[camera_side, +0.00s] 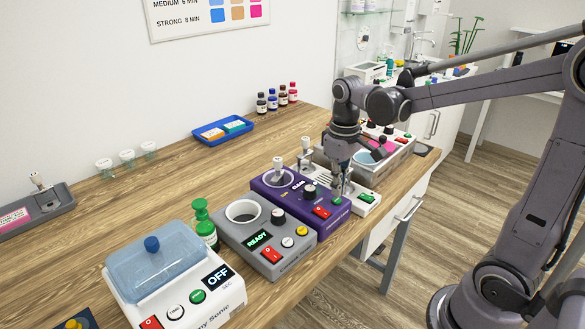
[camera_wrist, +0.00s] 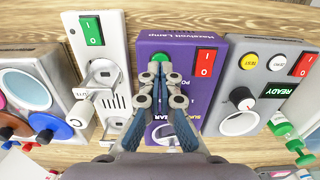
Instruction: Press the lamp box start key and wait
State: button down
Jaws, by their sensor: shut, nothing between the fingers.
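The lamp box (camera_side: 262,201) is the purple box in the middle of the row on the wooden table. It also shows in the wrist view (camera_wrist: 206,93). Its round green start key (camera_side: 337,201) is at the front corner, and in the wrist view the key (camera_wrist: 160,57) shows just beyond my fingertips. A red rocker switch (camera_side: 322,211) sits beside it. My gripper (camera_side: 338,191) is shut and empty, pointing down right at the key. In the wrist view my gripper (camera_wrist: 159,70) has its fingertips together. I cannot tell whether they touch the key.
A grey box (camera_side: 265,241) with a READY display stands to the left of the lamp box, and a white box (camera_side: 365,198) with a green rocker to the right. A white device (camera_side: 205,302) with a blue lid is at the front left. A blue tray (camera_side: 223,129) lies behind.

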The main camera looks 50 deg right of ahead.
jog(key=shift+f, duration=0.95)
dwell(0.6)
notch_tip(320, 180, up, 8)
dwell(1.2)
jog(key=s+a+f+t, duration=0.4)
jog(key=s+a+t, duration=0.2)
jog(key=t, duration=0.1)
jog(key=shift+a+f, duration=0.15)
jog(key=shift+f, duration=0.05)
dwell(0.3)
dwell(3.7)
